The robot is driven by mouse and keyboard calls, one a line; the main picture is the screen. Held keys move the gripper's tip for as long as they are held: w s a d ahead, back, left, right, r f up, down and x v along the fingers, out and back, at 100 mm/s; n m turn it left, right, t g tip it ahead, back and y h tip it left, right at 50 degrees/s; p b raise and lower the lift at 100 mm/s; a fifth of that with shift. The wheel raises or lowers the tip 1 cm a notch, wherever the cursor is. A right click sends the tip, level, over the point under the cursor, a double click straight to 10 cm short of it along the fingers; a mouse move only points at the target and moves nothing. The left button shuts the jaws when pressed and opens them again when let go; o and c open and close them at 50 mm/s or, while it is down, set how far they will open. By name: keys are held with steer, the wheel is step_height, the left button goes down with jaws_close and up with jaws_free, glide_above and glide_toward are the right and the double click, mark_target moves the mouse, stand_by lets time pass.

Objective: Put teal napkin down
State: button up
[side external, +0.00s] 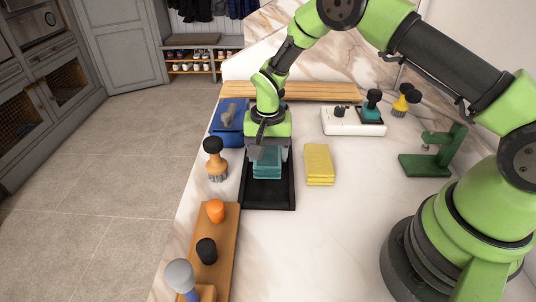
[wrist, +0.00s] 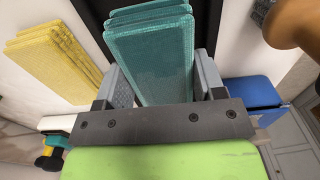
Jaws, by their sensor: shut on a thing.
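The teal napkin (side external: 267,163) is a folded stack over the black tray (side external: 270,202). It fills the middle of the wrist view (wrist: 152,60), with a gripper finger on each side of it. My gripper (side external: 268,152) is shut on the napkin and points down at the tray's middle. I cannot tell whether the napkin's underside touches the tray floor. The near part of the tray is bare. The far part is hidden behind my gripper.
A yellow folded cloth (side external: 319,165) lies right of the tray. A wooden-handled brush (side external: 215,160) stands close on the left. A blue box (side external: 229,120) is behind left, a white unit (side external: 352,121) behind right. A wooden board (side external: 212,250) with several knobs lies front left. The front-middle counter is clear.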

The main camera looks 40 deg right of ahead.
steer(key=shift+f, duration=0.5)
steer(key=o, duration=0.7)
steer(key=shift+f, duration=0.15)
step_height(320, 180, up, 12)
steer(key=shift+r, duration=0.25)
step_height(320, 180, up, 10)
steer(key=n+t, duration=0.1)
steer(key=t, duration=0.1)
glide_above(268, 152)
steer(key=s, duration=0.4)
steer(key=s+r+n+t+y, duration=0.1)
steer(key=s+r+n+t, duration=0.15)
steer(key=s+r, duration=0.7)
steer(key=s+f+n+t+y, duration=0.1)
steer(key=s+f+t, duration=0.1)
steer(key=s, duration=0.8)
steer(key=shift+t, duration=0.35)
